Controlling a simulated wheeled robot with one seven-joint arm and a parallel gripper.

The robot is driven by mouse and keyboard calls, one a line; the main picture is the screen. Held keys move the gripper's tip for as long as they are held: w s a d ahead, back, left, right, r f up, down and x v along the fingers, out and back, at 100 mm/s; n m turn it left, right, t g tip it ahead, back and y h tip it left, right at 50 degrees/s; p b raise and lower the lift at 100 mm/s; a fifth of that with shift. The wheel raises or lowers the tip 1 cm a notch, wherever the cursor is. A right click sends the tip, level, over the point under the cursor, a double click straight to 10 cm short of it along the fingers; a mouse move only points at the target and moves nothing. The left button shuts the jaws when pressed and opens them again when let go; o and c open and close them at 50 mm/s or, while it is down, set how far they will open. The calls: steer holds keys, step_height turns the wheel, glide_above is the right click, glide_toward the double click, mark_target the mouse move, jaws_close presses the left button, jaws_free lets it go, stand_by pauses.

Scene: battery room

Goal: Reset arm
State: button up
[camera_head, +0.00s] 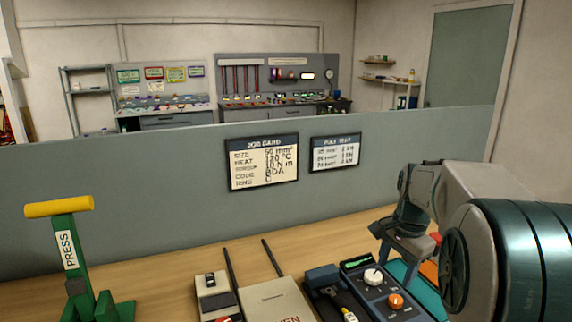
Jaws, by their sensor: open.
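My arm comes in from the right edge, with its large dark teal joint close to the camera. My gripper (382,240) is at the arm's far end, above the right part of the wooden bench (180,266). It is open and points down and left, and I see nothing between its fingers. My arm hides part of the bench's right side. The arm is folded close over a control box (378,289) with a white knob and an orange knob. I cannot tell the exact gap between the gripper and the box.
A green press (72,262) with a yellow handle stands at left. A beige oven (272,303) and a small device (213,290) are at the bottom centre. A grey partition (130,200) carries a job card (262,162) and a pull test card (335,152). The bench's left-middle is clear.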

steer(key=s+a+f+n, duration=0.1)
steer(key=s+a+n, duration=0.2)
steer(key=s, duration=0.3)
steer(key=s+a+f+n+t, duration=0.1)
steer(key=s+a+n, duration=0.2)
steer(key=s+n, duration=0.2)
steer(key=s+a+f+n+t, duration=0.1)
steer(key=s+a+n, duration=0.3)
steer(key=s, duration=0.4)
steer(key=shift+s+f, duration=0.15)
steer(key=shift+f, duration=0.25)
